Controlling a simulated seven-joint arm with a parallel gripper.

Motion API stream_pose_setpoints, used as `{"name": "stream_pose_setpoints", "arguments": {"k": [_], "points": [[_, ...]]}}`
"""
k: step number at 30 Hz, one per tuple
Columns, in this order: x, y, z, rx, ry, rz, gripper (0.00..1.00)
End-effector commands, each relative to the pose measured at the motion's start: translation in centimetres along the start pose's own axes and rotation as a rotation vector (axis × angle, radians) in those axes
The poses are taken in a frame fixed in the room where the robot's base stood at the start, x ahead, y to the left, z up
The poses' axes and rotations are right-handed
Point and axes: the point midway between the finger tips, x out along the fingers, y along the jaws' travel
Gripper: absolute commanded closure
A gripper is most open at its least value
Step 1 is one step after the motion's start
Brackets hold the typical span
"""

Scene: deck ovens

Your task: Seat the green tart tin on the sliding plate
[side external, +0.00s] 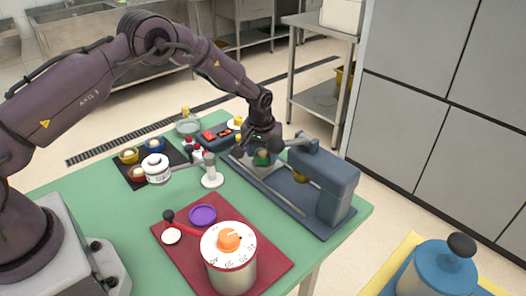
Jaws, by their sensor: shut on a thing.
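My gripper (263,150) points down over the far left end of a blue-grey machine (338,183). It is shut on the green tart tin (262,158), a small green piece that shows just below the fingers. The fingers and the wrist partly hide the tin. The machine has a long low base with pale rails and an upright head at its near right end. The sliding plate is hard to make out under and around my gripper, and I cannot tell whether the tin touches it.
A red mat (170,240) in front holds a large steel pot with an orange knob (229,240) and a purple tin (203,215). A dark mat (135,172) at left holds yellow and blue tins. A white stand (211,172) is left of the machine. Green table shows between them.

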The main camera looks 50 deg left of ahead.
Motion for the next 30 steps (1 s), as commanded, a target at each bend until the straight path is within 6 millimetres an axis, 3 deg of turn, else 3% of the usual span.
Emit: {"name": "stream_pose_setpoints", "arguments": {"k": [24,25,26,30], "points": [[1.2,0.0,0.1,0.000,0.000,0.000,0.65],[1.2,0.0,0.1,0.000,0.000,0.000,0.35],[1.2,0.0,0.1,0.000,0.000,0.000,0.31],[1.2,0.0,0.1,0.000,0.000,0.000,0.31]]}}
